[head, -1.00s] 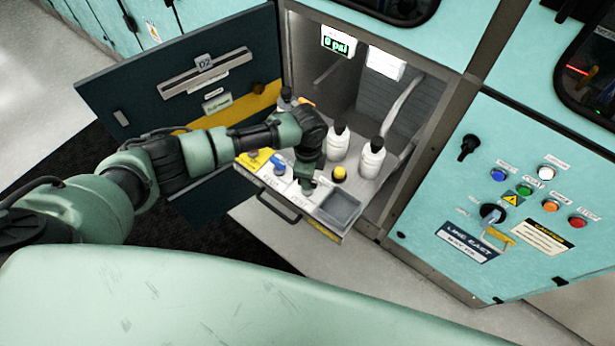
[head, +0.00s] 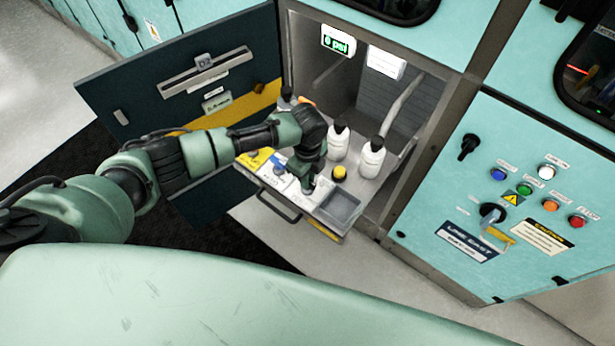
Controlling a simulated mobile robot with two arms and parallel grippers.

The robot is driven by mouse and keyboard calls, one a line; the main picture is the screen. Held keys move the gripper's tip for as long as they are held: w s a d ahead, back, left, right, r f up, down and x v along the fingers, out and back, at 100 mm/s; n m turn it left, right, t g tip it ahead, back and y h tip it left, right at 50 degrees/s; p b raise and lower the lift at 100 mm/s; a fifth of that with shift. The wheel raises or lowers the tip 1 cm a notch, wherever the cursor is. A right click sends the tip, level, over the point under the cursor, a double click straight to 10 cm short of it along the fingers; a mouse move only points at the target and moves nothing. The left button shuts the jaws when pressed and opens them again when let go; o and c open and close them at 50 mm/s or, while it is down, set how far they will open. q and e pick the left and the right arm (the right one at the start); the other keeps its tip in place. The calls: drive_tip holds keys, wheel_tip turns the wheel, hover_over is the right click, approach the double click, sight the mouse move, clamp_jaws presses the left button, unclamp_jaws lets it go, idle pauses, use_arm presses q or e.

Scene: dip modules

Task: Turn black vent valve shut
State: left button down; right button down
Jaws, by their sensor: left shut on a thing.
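My left gripper (head: 308,184) points down over the pulled-out tray (head: 322,212) in the open cabinet. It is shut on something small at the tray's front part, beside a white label. The gripper and wrist hide what it holds, so I cannot see the black vent valve clearly. A blue valve handle (head: 279,168) stands to the left of the gripper. A yellow knob (head: 339,172) stands to its right. A display (head: 336,41) at the top of the cabinet reads 0 psi. My right gripper does not show.
Two white bottles with black caps, one nearer (head: 371,160) and one farther left (head: 339,143), stand behind the tray's front. A grey recessed bin (head: 341,207) is at the tray's right. The open cabinet door (head: 190,90) stands left, behind my arm. A button panel (head: 520,190) is at right.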

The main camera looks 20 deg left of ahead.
use_arm(q)
drive_tip(key=c, duration=1.4)
unclamp_jaws()
drive_tip(key=shift+r, duration=0.15)
wheel_tip(320, 180, up, 8)
drive_tip(key=shift+f+b, duration=0.15)
drive_tip(key=shift+b, duration=0.25)
